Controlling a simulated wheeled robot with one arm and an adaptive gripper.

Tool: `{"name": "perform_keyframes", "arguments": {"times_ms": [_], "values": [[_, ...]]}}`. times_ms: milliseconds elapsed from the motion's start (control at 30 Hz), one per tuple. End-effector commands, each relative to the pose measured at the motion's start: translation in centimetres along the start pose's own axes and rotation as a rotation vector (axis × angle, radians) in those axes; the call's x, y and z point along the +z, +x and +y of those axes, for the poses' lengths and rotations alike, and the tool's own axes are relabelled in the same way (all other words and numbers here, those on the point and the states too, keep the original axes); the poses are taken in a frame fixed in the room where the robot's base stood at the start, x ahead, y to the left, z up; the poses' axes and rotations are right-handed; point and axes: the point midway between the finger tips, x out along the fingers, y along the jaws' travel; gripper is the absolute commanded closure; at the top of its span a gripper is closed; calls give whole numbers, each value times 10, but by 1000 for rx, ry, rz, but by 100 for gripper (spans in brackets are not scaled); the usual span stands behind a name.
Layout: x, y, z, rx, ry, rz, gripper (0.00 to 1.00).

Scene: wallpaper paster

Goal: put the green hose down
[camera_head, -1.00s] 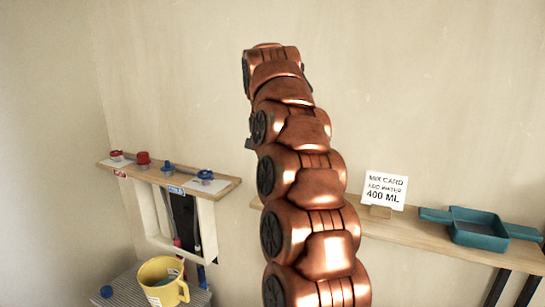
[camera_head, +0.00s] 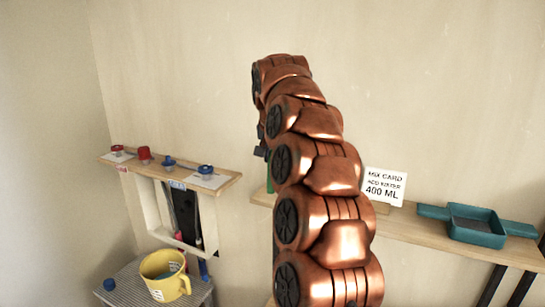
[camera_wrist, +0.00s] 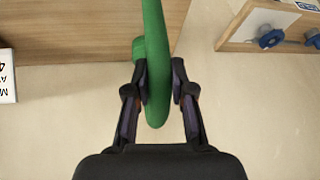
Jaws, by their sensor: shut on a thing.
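The green hose (camera_wrist: 156,65) shows in the wrist view as a thick green length running from the top edge down between my fingers. My gripper (camera_wrist: 159,85) is shut on it, with one dark finger on each side. The hose's rounded lower end sticks out between the fingers toward the palm. In the head view a small strip of the green hose (camera_head: 269,177) shows left of my arm, near the shelf's left end. My arm hides most of the gripper there. I cannot tell whether the hose touches the shelf.
A wooden shelf (camera_head: 430,231) holds a mix card (camera_head: 384,187) and a teal tray (camera_head: 477,226). On the left, a small wooden ledge (camera_head: 186,185) carries red and blue valves. Below it, a yellow jug (camera_head: 163,275) stands on a grey ribbed platform (camera_head: 127,284).

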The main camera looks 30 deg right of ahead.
Motion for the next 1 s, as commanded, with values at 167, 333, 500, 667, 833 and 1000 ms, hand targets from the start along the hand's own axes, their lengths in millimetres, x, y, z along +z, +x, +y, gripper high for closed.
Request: {"name": "perform_keyframes", "arguments": {"times_ms": [167,333,500,667,833,1000], "values": [[3,6,1,0,1,0,100],[4,8,1,0,1,0,100],[4,9,1,1,1,-1,66],[4,8,1,0,1,0,52],[4,7,1,0,0,0,52],[4,5,1,0,1,1,52]]}}
